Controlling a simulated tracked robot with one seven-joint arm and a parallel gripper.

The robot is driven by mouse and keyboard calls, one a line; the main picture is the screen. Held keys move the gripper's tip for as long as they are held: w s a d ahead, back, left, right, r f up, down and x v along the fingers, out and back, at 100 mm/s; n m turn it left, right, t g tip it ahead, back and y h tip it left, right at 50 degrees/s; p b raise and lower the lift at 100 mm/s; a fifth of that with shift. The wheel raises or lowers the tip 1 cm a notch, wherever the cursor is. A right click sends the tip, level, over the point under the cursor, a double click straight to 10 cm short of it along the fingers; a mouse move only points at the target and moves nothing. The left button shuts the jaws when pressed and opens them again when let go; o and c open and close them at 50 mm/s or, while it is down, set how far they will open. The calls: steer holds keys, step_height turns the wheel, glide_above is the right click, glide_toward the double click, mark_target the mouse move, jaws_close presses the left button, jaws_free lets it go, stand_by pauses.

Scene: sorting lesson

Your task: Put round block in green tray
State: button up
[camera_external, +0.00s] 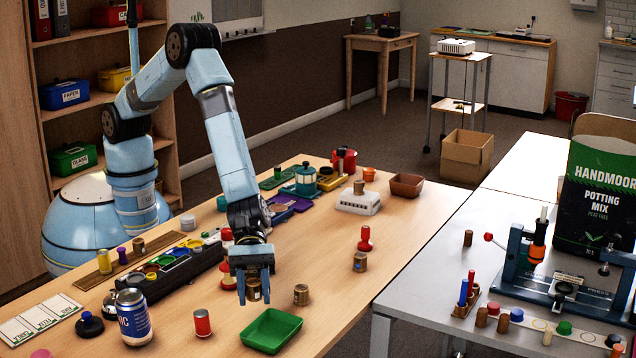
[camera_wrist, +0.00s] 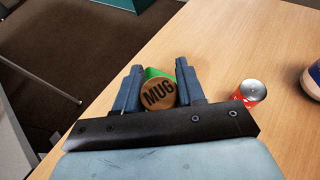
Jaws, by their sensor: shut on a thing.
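My gripper (camera_external: 254,296) is shut on a round brown block (camera_external: 254,287), held above the table. In the wrist view, the block (camera_wrist: 158,93) sits between the two fingers of my gripper (camera_wrist: 160,80), and its round face reads MUG. The green tray (camera_external: 272,331) lies on the wooden table, in front of and slightly right of my gripper in the external view. In the wrist view, a bit of green (camera_wrist: 154,72) shows behind the block, mostly hidden by it. The tray looks empty from outside.
A red can (camera_external: 202,323) and a blue-and-white can (camera_external: 134,316) stand left of the tray. Another brown round block (camera_external: 301,294) stands just behind the tray. A red piece (camera_external: 229,280) stands close left of my gripper. Table right of the tray is clear.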

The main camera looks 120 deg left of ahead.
steer(key=shift+w+d+f, duration=0.25)
steer(key=shift+w+f, duration=0.5)
steer(key=shift+f, duration=0.2)
steer(key=shift+w+f, duration=0.1)
steer(key=shift+f, duration=1.45)
steer(key=shift+f, duration=0.15)
steer(key=o, duration=1)
